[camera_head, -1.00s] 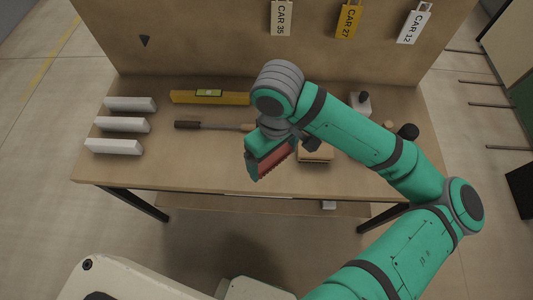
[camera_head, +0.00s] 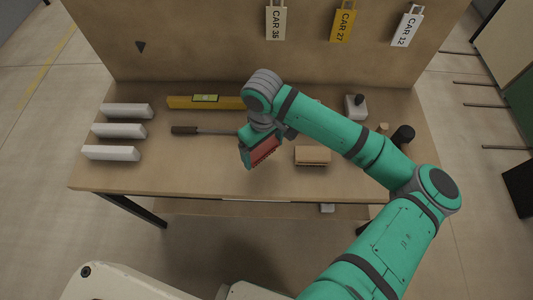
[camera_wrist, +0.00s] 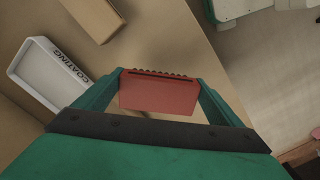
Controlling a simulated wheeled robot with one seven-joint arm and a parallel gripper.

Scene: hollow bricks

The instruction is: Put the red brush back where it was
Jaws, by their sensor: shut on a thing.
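My gripper (camera_head: 258,150) is shut on the red brush (camera_head: 264,153) and holds it tilted above the front middle of the workbench (camera_head: 200,178). In the wrist view the red brush (camera_wrist: 158,96) sits between my two green fingers, with a dark, bumpy strip along its far edge. It looks clear of the bench top, though the exact height is hard to tell. A tan block (camera_head: 313,155) lies on the bench just right of my gripper. It also shows at the top of the wrist view (camera_wrist: 96,16).
A yellow level (camera_head: 205,102) and a dark-handled tool (camera_head: 185,130) lie behind my gripper. A white tray marked COATING (camera_wrist: 45,78) shows in the wrist view. A knobbed box (camera_head: 355,107) and dark round thing (camera_head: 403,136) are at the right.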

